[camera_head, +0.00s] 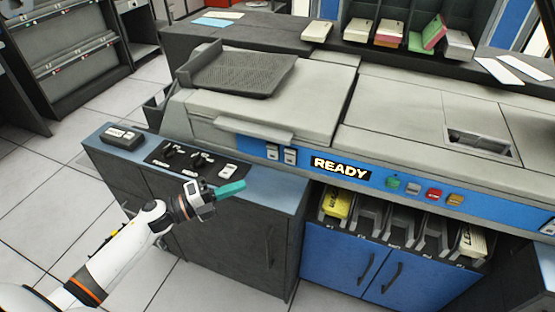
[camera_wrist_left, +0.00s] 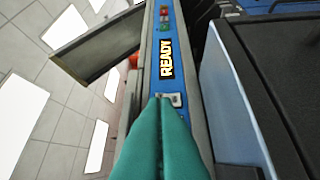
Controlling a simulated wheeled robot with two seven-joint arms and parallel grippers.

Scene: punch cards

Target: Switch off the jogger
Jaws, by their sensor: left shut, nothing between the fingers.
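My left gripper (camera_head: 240,187) has teal fingers, pressed together and empty, above the front edge of the blue-topped counter. Its fingers (camera_wrist_left: 160,110) fill the lower middle of the left wrist view. Their tips appear just below a small pale switch (camera_wrist_left: 172,99) on the machine's blue strip; contact cannot be told. A dark panel (camera_head: 190,160) with black levers and a pale rocker (camera_head: 228,171) lies on the counter. No label I can read names the jogger. My right gripper is out of view.
A dark ribbed tray (camera_head: 238,72) stands on top of the grey machine. Coloured buttons (camera_head: 433,194) are right of the sign. A small black box (camera_head: 122,137) sits at the counter's left end. Card bins (camera_head: 400,222) are below the strip. The floor at left is clear.

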